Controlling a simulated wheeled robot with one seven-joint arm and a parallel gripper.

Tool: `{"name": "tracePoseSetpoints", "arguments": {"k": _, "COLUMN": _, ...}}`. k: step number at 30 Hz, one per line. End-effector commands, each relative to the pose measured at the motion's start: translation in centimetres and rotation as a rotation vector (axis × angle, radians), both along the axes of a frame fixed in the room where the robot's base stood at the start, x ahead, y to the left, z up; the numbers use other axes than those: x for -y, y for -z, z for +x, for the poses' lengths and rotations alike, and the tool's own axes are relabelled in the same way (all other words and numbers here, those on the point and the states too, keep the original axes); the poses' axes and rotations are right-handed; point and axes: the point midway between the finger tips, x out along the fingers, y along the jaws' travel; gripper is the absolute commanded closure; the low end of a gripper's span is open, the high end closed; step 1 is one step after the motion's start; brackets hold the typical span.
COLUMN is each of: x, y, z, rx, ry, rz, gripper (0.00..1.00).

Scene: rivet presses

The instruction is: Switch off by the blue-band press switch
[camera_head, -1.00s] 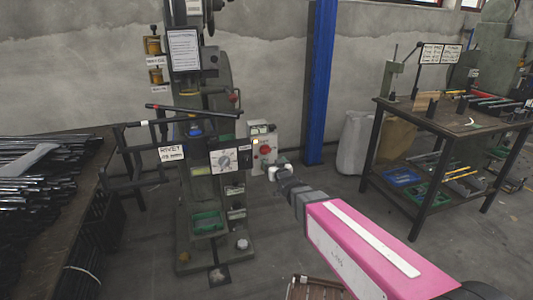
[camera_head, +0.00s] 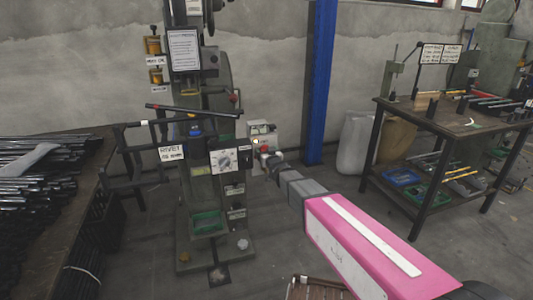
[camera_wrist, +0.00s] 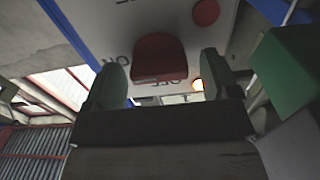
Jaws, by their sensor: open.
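The press (camera_head: 205,190) stands left of centre in the head view, with a small blue part on it. Its pale switch box (camera_head: 262,128) is on its right side. In the wrist view the box's white panel (camera_wrist: 110,25) fills the top, with a red switch knob (camera_wrist: 158,58) and a round red spot (camera_wrist: 205,12). Partly covered lettering, seemingly ON and OFF, lies beside the knob. My gripper (camera_wrist: 162,78) is open, one finger on each side of the knob. I cannot tell whether they touch it. In the head view my gripper (camera_head: 270,160) is at the box and hides its lower part.
A blue pillar (camera_head: 320,80) stands behind, right of the box. A work table (camera_head: 440,115) with tools and bins is at the right. A bench (camera_head: 85,190) with dark rods is at the left.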

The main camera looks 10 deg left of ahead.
Motion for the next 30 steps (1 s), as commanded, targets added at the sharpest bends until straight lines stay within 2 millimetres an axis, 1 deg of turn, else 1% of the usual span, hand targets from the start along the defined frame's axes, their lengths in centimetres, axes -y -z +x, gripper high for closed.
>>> {"name": "tracePoseSetpoints", "arguments": {"k": 3, "x": 0.03, "y": 0.0, "z": -0.05, "rx": 0.0, "ry": 0.0, "rz": 0.0, "gripper": 0.19}}
{"name": "tracePoseSetpoints", "arguments": {"k": 4, "x": 0.03, "y": 0.0, "z": -0.05, "rx": 0.0, "ry": 0.0, "rz": 0.0, "gripper": 0.22}}
{"name": "tracePoseSetpoints", "arguments": {"k": 5, "x": 0.03, "y": 0.01, "z": -0.05, "rx": 0.0, "ry": 0.0, "rz": 0.0, "gripper": 0.32}}
{"name": "tracePoseSetpoints", "arguments": {"k": 6, "x": 0.05, "y": 0.01, "z": -0.05, "rx": 0.0, "ry": 0.0, "rz": 0.0, "gripper": 0.45}}
{"name": "tracePoseSetpoints", "arguments": {"k": 8, "x": 0.05, "y": 0.01, "z": -0.05, "rx": 0.0, "ry": 0.0, "rz": 0.0, "gripper": 0.65}}
{"name": "tracePoseSetpoints", "arguments": {"k": 9, "x": 0.05, "y": 0.01, "z": -0.05, "rx": 0.0, "ry": 0.0, "rz": 0.0, "gripper": 0.69}}
{"name": "tracePoseSetpoints", "arguments": {"k": 20, "x": 0.03, "y": 0.03, "z": -0.07, "rx": 0.022, "ry": 0.0, "rz": -0.037, "gripper": 0.68}}
{"name": "tracePoseSetpoints", "arguments": {"k": 26, "x": -0.01, "y": 0.04, "z": -0.1, "rx": 0.081, "ry": 0.0, "rz": -0.131, "gripper": 0.68}}
{"name": "tracePoseSetpoints", "arguments": {"k": 30, "x": -0.05, "y": 0.05, "z": -0.13, "rx": 0.141, "ry": 0.0, "rz": -0.232, "gripper": 0.68}}
